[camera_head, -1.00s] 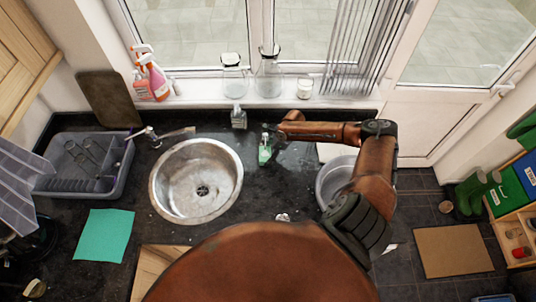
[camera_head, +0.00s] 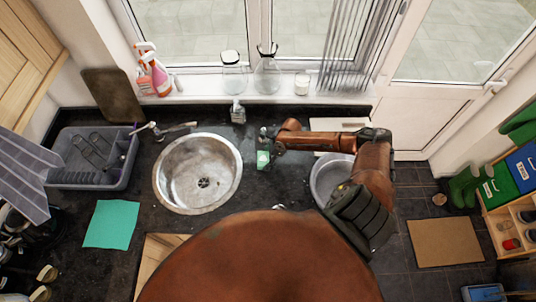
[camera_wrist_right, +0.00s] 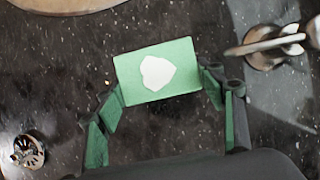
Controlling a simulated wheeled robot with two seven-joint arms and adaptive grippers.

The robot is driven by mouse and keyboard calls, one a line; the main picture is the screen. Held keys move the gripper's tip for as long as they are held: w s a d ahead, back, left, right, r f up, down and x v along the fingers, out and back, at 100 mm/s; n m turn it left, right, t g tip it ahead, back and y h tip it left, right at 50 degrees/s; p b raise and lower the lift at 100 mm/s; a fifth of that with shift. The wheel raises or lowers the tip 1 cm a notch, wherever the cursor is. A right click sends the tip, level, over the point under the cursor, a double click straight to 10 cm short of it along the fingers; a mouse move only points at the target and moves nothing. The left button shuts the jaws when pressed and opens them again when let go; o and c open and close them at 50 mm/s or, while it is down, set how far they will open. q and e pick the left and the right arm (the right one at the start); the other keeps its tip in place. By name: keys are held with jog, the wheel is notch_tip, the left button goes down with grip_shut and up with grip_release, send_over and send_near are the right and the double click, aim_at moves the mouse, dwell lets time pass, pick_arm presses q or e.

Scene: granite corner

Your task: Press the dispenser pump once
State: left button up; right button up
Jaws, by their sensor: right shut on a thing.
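The dispenser (camera_head: 238,114) is a small bottle with a pump top. It stands on the dark counter behind the sink's right rim. In the right wrist view the metal pump head with its spout (camera_wrist_right: 268,44) shows at the upper right, apart from my gripper. My right gripper (camera_head: 264,143) is to the right of the sink, nearer to me than the dispenser. It is shut on a green block (camera_wrist_right: 135,75), with a white patch on its face; the block also shows in the head view (camera_head: 263,159). My left gripper is not in view.
The round sink (camera_head: 160,185) lies left of my right gripper, with a tap (camera_head: 176,127) behind it. A metal bowl (camera_head: 322,185) is to the right. Glass jars (camera_head: 267,77) stand on the windowsill. A small metal strainer (camera_wrist_right: 28,150) lies on the counter.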

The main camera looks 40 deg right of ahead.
jog(key=shift+a, duration=0.25)
jog(key=o, duration=1.2)
jog(key=v, duration=1.2)
jog(key=shift+w+a, duration=0.1)
